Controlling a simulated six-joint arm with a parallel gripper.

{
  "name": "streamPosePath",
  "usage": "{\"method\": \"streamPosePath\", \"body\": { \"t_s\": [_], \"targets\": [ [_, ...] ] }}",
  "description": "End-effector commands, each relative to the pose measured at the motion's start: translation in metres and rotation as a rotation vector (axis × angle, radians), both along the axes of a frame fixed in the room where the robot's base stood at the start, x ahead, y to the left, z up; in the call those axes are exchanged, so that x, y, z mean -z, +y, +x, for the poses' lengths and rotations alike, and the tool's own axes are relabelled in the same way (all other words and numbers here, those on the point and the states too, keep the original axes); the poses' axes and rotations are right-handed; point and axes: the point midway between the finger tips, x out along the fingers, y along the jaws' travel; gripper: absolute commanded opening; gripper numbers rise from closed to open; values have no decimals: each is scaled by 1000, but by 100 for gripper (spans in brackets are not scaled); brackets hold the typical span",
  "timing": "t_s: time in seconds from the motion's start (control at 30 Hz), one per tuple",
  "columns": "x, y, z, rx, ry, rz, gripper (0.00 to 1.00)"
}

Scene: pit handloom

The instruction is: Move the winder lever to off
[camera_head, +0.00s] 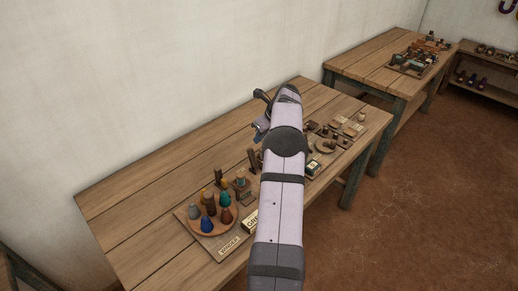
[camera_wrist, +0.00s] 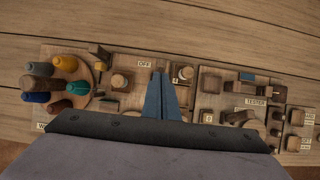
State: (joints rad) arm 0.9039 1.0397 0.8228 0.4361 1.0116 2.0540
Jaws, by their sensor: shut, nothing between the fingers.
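My gripper (camera_wrist: 162,96) shows in the wrist view as two blue fingers pressed together and empty, pointing at the board just right of a small OFF label (camera_wrist: 145,64). A wooden knob-like piece (camera_wrist: 120,80) stands left of the fingers; I cannot tell for sure whether it is the winder lever. The winder board (camera_head: 229,245) carries a WINDER label at its front edge in the head view, where my arm hides much of the board's middle. In the head view my gripper (camera_head: 261,128) is above the table, partly behind my wrist.
A round wooden tray (camera_head: 191,219) holds several coloured cones at the board's left end. A TESTER label (camera_wrist: 255,102) and small wooden parts lie right of the fingers. The table (camera_head: 130,205) is bare toward the wall. A second table (camera_head: 365,62) stands at the back right.

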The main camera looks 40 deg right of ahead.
Motion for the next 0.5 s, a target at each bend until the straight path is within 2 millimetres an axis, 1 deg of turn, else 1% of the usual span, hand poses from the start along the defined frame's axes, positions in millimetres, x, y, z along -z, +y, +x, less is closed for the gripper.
{"method": "streamPosePath", "body": {
  "t_s": [0.1, 0.2, 0.3, 0.5],
  "targets": [
    [-20, -1, 3, -1, -3, -3, 0],
    [-32, -1, 4, 0, -1, -1, 0],
    [-40, 0, 5, -1, -1, 0, 0],
    [-47, 0, 6, 0, 0, 1, 0]
  ]
}}
